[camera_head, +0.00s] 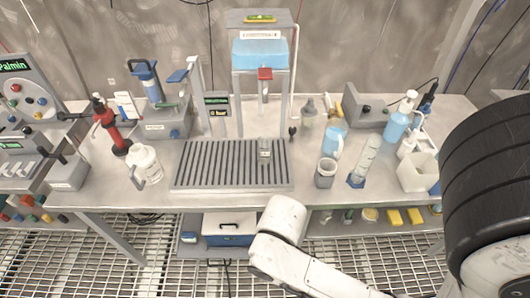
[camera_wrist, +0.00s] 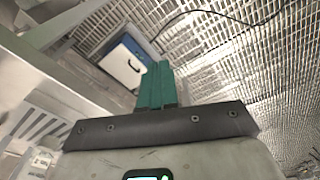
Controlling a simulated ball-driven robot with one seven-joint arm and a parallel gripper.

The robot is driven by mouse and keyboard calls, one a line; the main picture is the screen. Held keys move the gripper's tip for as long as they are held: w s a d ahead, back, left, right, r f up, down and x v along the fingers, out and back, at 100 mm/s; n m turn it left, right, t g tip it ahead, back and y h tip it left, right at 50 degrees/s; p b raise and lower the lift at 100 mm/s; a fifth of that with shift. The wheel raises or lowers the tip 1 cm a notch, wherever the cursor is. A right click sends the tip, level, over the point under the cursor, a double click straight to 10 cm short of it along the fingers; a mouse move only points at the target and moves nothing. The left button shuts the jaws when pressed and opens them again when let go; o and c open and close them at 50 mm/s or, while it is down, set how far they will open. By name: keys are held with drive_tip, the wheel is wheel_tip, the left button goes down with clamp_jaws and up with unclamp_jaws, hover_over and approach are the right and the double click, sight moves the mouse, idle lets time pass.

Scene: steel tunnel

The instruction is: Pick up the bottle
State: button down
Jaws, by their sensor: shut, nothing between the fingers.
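Several things in the head view could be the bottle, and I cannot tell which is meant. A small clear bottle-like container (camera_head: 265,150) stands on the right part of the slatted drain board (camera_head: 215,165). A blue pump bottle with a white top (camera_head: 398,122) stands at the right back of the table. A greyish bottle (camera_head: 308,111) stands behind the middle. My gripper (camera_wrist: 157,83) shows in the wrist view, its green fingers together and empty, below the table level. In the head view my white arm is at the table's front edge, and the fingers are hidden.
A grey metal table (camera_head: 120,190) carries a blue jug (camera_head: 332,143), a grey cup (camera_head: 325,173), a tilted cylinder (camera_head: 366,158), a white bin (camera_head: 418,172) and a clear pitcher (camera_head: 147,165). A blue-and-white box (camera_head: 230,228) sits underneath. The front left tabletop is partly clear.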

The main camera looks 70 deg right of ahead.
sight(268, 151)
drive_tip(key=c, duration=1.8)
unclamp_jaws()
drive_tip(key=shift+c, duration=0.2)
